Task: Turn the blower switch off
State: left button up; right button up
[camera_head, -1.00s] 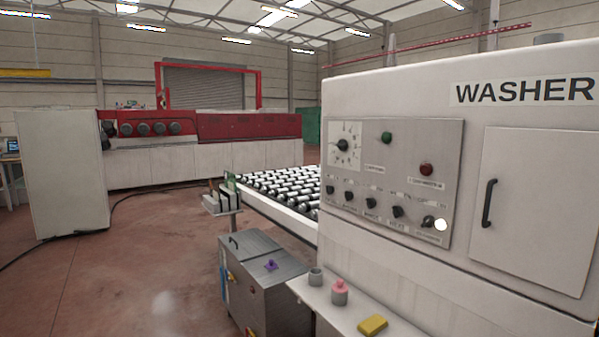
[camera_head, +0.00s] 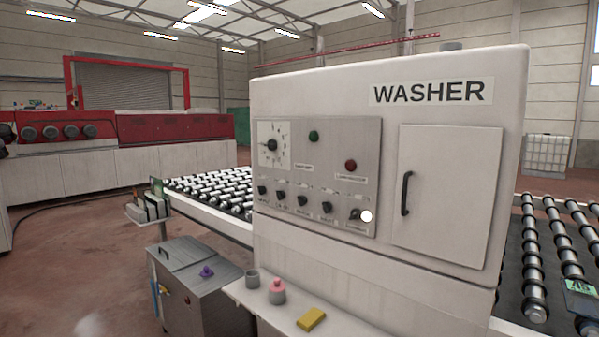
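The washer's control panel (camera_head: 330,165) is on the front of the white washer cabinet (camera_head: 455,140). A row of small black switches runs along its lower part, from the leftmost switch (camera_head: 262,190) to the rightmost switch (camera_head: 355,213). The rightmost one points a different way from the others and has a bright white round spot (camera_head: 366,216) beside it. The labels are too small to read, so I cannot tell which is the blower switch. Neither gripper is in view.
A shelf (camera_head: 262,305) below the panel holds a grey cup (camera_head: 253,279), a pink-topped container (camera_head: 277,291) and a yellow sponge (camera_head: 311,319). A metal cabinet (camera_head: 205,285) stands at the left. Roller conveyors (camera_head: 215,187) flank the washer. Open floor lies at left.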

aim_at(356, 213)
jog(key=z, duration=1.35)
jog(key=i, duration=0.5)
jog(key=z, duration=0.05)
